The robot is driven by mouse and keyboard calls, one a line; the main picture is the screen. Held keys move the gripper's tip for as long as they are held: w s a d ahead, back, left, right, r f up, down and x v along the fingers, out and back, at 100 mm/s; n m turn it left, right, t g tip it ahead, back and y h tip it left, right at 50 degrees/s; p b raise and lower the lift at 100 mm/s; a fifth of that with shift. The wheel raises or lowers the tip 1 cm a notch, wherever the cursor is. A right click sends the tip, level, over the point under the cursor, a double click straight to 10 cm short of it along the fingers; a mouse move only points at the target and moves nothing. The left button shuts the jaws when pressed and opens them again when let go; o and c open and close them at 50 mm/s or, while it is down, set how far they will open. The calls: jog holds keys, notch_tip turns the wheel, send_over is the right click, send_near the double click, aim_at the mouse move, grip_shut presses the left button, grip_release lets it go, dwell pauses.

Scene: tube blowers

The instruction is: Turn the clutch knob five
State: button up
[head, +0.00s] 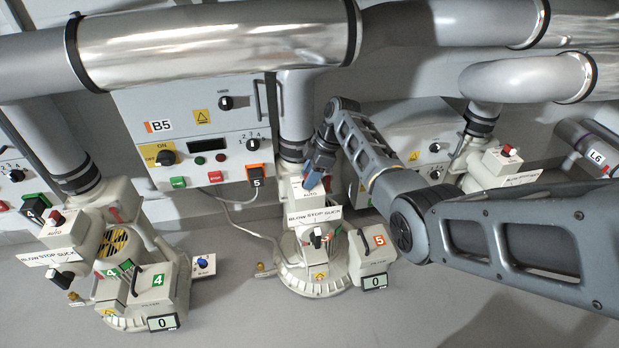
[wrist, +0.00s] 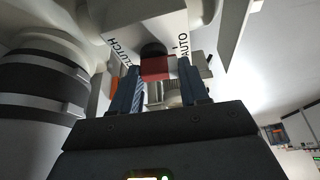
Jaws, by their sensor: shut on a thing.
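The clutch knob of blower five, black with a red grip (wrist: 157,67), sits on a white box between the printed words CLUTCH and AUTO in the wrist view. My gripper (wrist: 161,70) is shut on the red grip, with one blue finger on each side. I cannot tell exactly which label the knob points at. In the head view my gripper (head: 320,168) reaches down onto the top of blower five (head: 368,262), and its fingers mostly hide the knob.
Blower five's BLOW STOP SUCK lever (head: 316,238) is just below the box. A display (head: 375,282) reads 0. Panel B5 (head: 190,140) is behind left, blower four (head: 140,285) far left. A grey pipe (wrist: 45,85) stands close left of my gripper.

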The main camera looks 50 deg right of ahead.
jog(key=shift+n, duration=0.5)
jog(key=o, duration=1.1)
jog(key=shift+c, duration=0.2)
jog(key=p+v, duration=0.1)
jog(key=v, duration=0.6)
jog(key=shift+d+r, duration=0.2)
jog(key=shift+r, duration=0.15)
